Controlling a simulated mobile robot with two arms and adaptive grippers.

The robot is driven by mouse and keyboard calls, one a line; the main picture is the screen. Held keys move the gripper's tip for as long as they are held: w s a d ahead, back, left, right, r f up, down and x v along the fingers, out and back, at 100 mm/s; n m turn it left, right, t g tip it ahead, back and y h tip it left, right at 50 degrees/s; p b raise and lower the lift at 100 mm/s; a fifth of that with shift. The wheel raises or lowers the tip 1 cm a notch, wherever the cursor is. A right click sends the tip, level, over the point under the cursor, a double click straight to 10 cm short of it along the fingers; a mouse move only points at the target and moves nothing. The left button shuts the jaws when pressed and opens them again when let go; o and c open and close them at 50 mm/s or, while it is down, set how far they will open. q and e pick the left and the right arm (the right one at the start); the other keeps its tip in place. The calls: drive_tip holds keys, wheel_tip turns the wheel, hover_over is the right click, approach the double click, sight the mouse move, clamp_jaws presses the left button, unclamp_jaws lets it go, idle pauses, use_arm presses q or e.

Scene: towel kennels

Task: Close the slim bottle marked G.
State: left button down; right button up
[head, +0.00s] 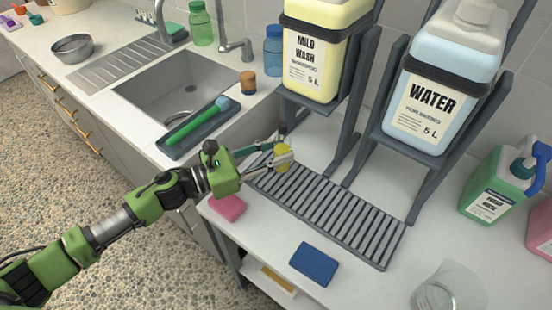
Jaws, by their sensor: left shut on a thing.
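My left gripper (283,158) reaches in from the left and is shut on a small yellow thing (282,150) at the near left end of the slatted grate, below the Mild Wash container. The fingers partly cover the yellow thing, so I cannot tell whether it is a cap or part of a bottle. No letter G is readable anywhere. A green bottle (201,24) and a blue bottle (273,50) stand behind the sink, with no readable mark. My right gripper is not in view.
The Mild Wash container (314,52) and Water container (428,105) sit on grey stands behind the slatted grate (335,215). A pink sponge (227,207), blue sponge (313,264) and clear vessel (438,294) lie in front. The sink (180,90) is left; a green jug (497,185) is right.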

use_arm(q)
drive_tip(key=f, duration=0.3)
drive_tip(key=shift+w+f, duration=0.1)
drive_tip(key=shift+w, duration=0.15)
drive_tip(key=shift+f, duration=0.1)
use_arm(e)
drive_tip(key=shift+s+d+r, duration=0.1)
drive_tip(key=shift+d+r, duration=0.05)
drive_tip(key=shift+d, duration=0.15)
use_arm(q)
drive_tip(key=shift+f, duration=0.2)
drive_tip(key=c, duration=1.6)
unclamp_jaws()
drive_tip(key=shift+a, duration=0.1)
